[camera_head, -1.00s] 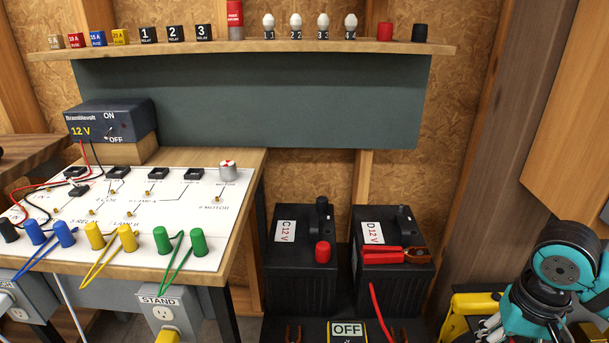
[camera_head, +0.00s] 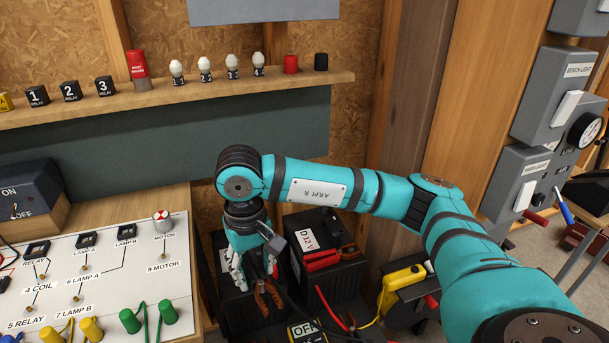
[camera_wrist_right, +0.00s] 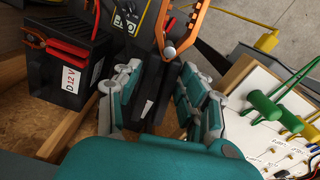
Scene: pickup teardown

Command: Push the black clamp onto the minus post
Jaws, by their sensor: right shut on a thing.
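My right gripper (camera_head: 255,275) is shut on the black clamp, whose open copper jaws (camera_head: 266,296) show just beyond the fingers. In the right wrist view the jaws (camera_wrist_right: 163,28) point away from the gripper (camera_wrist_right: 160,100), with dark handles between the fingers. The held clamp is over the front of the left battery, C (camera_head: 236,308), which my arm and hand largely cover. I cannot make out C's minus post now. The right battery, D (camera_head: 334,290), has a red clamp (camera_head: 322,259) on top; it also shows in the wrist view (camera_wrist_right: 72,48). My left gripper is out of view.
The white circuit board (camera_head: 110,275) lies on the bench at left. A shelf (camera_head: 200,94) runs above.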

